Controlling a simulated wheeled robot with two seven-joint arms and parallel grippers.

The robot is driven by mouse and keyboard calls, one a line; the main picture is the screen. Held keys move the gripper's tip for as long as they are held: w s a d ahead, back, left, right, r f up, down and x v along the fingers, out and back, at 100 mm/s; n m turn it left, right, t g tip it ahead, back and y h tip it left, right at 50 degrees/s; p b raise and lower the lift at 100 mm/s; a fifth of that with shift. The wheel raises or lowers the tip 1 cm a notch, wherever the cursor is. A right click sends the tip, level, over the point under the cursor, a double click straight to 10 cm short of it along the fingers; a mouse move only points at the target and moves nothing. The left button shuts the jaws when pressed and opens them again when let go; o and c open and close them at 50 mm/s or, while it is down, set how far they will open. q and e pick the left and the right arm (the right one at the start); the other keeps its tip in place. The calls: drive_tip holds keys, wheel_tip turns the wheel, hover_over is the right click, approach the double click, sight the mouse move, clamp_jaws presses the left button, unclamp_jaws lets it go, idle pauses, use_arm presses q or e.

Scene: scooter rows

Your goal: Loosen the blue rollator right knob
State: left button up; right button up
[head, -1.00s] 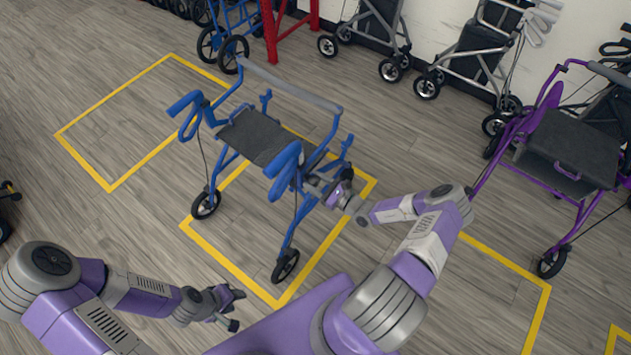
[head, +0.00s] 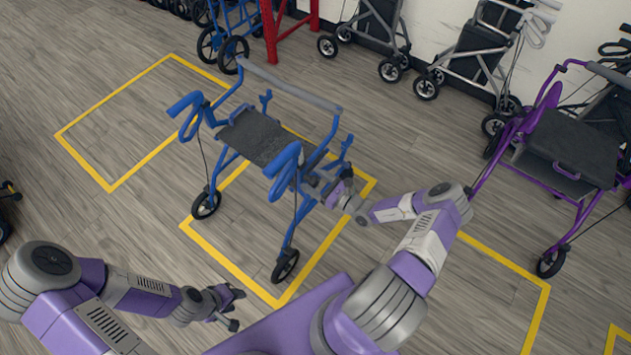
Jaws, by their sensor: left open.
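The blue rollator (head: 263,140) stands upright inside a yellow floor rectangle, with a dark seat and a grey back bar. My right gripper (head: 318,183) is at the rollator's right side frame, just below the right blue handle (head: 285,170). The right knob cannot be made out; the handle, the frame and my gripper cover that spot. I cannot tell whether the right jaws are open or shut. My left gripper (head: 236,308) is open and empty, low over the floor in front of the rollator, apart from it.
A purple rollator (head: 568,145) stands at the right. Grey rollators (head: 480,45) and a red frame (head: 275,30) line the wall at the back. Yellow lines (head: 110,188) mark bays on the wood floor. The bay at the left is empty.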

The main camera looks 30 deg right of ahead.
drive_tip(key=shift+s+f, duration=0.1)
drive_tip(key=shift+f, duration=0.05)
drive_tip(key=p+v, duration=0.1)
drive_tip(key=v, duration=0.6)
drive_tip(key=shift+s, duration=0.15)
idle(0.4)
